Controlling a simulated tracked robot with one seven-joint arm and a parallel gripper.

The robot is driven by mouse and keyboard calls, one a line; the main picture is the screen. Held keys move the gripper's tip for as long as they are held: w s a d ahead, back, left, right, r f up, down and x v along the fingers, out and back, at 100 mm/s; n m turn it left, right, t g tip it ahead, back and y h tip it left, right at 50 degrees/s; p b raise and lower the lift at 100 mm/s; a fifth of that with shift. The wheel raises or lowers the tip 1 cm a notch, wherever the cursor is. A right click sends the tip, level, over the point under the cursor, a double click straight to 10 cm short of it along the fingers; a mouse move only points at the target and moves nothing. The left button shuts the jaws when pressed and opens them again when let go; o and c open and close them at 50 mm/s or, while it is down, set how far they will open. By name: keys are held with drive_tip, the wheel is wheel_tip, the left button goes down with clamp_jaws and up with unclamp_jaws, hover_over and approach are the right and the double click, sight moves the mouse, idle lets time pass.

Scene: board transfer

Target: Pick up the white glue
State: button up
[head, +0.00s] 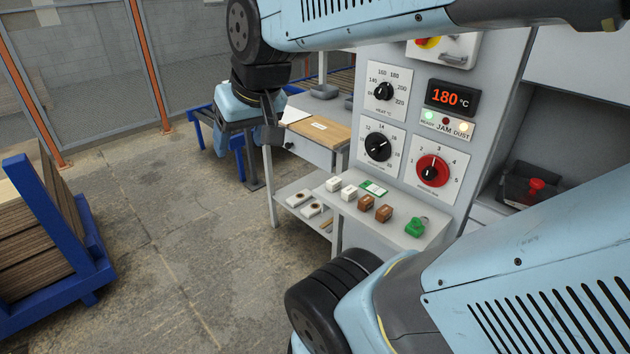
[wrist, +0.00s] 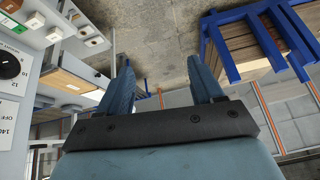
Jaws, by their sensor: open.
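Two small white blocks, one (head: 334,184) and another (head: 349,192), sit at the left end of the grey ledge (head: 392,227) under the control panel. They look alike, with dark marks on top; any label is too small to read. They also show at the upper left of the wrist view, one white block (wrist: 54,34) nearest the ledge's end. My gripper (wrist: 161,66) is open, with nothing between its blue fingers. In the head view it hangs left of the ledge and farther back, near the wooden-topped table, apart from the blocks.
A table with a wooden board (head: 322,130) stands behind, with a lower shelf (head: 297,196). A blue rack (head: 75,230) holds boards at left. Open floor lies between.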

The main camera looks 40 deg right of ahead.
drive_tip(key=w+d+f+m+t+h, duration=0.1)
drive_tip(key=w+d+f+m, duration=0.15)
drive_tip(key=w+f, duration=0.4)
drive_tip(key=w+d+f+m+t+h, duration=0.1)
drive_tip(key=w+f+m, duration=0.3)
drive_tip(key=w, duration=0.6)
drive_tip(key=w+d+f+m+t+h, duration=0.1)
drive_tip(key=w+d+f+m, duration=0.15)
drive_tip(key=w+f, duration=0.4)
drive_tip(key=m+g+h, duration=0.8)
drive_tip(key=h, duration=0.6)
approach(334, 189)
drive_tip(key=d, duration=0.1)
drive_tip(key=d+r, duration=0.1)
drive_tip(key=d, duration=0.3)
drive_tip(key=shift+w+r, duration=0.25)
drive_tip(key=shift+r, duration=0.05)
drive_tip(key=shift+w+d+f, duration=0.1)
drive_tip(key=shift+d+f, duration=0.1)
drive_tip(key=shift+d, duration=0.65)
drive_tip(key=shift+w+d+f, duration=0.1)
drive_tip(key=shift+d+f, duration=0.05)
drive_tip(key=shift+d, duration=0.65)
drive_tip(key=shift+d+f, duration=0.2)
drive_tip(key=shift+d, duration=0.65)
